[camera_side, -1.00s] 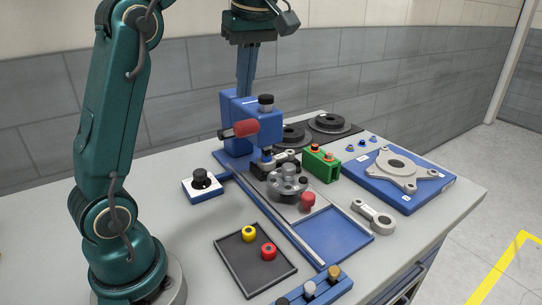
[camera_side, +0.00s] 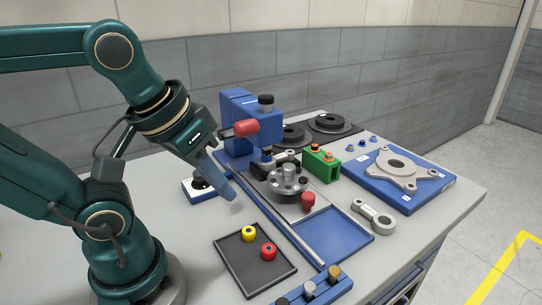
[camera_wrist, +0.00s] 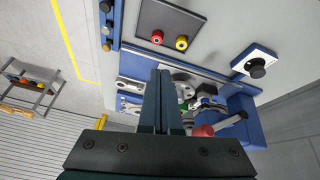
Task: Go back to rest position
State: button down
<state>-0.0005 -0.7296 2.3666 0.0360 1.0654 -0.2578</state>
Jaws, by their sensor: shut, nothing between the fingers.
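My gripper (camera_side: 229,192) is in the left half of the side view, tilted down and to the right. Its blue fingers are together with nothing between them. It hangs in the air in front of the blue fixture (camera_side: 237,105) and partly covers the box with the black knob (camera_side: 200,183). In the wrist view my gripper (camera_wrist: 162,74) points up the picture, its two fingers side by side. The fixture, with its red handle (camera_side: 246,128), stands on the bench to the right of my gripper.
A blue tray (camera_side: 335,232), a green block (camera_side: 321,164), a grey link (camera_side: 373,216) and a blue plate (camera_side: 427,192) lie further right. A cart (camera_wrist: 30,85) stands off the bench.

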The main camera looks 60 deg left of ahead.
jog(key=shift+w+d+f+m+t, duration=0.2)
jog(key=shift+f+m, duration=0.25)
jog(key=shift+m, duration=0.25)
jog(key=shift+w+d+f+m+t, duration=0.15)
jog(key=shift+f+m, duration=0.3)
jog(key=shift+m, duration=0.25)
